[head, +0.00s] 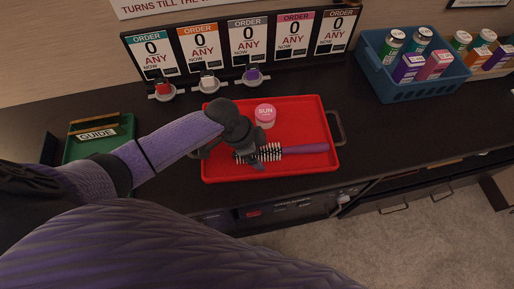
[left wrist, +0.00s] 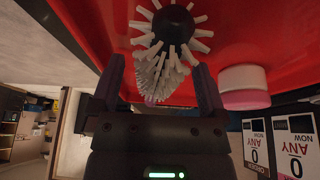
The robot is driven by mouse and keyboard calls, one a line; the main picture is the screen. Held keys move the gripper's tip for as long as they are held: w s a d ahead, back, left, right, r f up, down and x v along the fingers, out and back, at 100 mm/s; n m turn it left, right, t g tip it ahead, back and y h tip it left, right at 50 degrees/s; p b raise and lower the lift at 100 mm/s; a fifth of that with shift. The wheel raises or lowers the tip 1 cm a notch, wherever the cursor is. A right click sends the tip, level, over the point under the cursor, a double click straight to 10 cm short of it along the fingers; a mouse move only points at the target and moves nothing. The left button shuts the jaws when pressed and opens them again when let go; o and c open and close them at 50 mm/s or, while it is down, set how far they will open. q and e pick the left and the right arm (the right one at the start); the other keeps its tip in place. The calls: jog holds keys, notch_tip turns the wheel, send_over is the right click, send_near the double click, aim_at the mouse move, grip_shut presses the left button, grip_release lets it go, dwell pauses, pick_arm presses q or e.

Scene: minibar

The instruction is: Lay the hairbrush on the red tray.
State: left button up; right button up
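The hairbrush has a purple handle (head: 305,149) and a dark head with white bristles. In the head view it lies across the front part of the red tray (head: 289,111), handle to the right. My left gripper (head: 245,158) is over the bristle end and partly hides it. The left wrist view shows the bristles (left wrist: 168,68) between and just beyond the two spread fingers, with gaps at the sides, against the red tray surface. My left gripper is open. My right gripper is in neither view.
A pink-topped SUN jar (head: 265,114) stands on the tray behind the brush. A green tray with a GUIDE sign (head: 97,135) is at left. A blue basket (head: 420,88) with cans and boxes is at right. Order signs line the back.

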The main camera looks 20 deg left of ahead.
pick_arm(q)
jog(key=shift+r, duration=0.1)
jog(key=p+v, duration=0.5)
jog(key=v, duration=0.6)
jog(key=shift+r, duration=0.2)
jog(key=shift+s+a+r, duration=0.1)
jog(key=shift+a+r, duration=0.1)
jog(key=shift+r, duration=0.1)
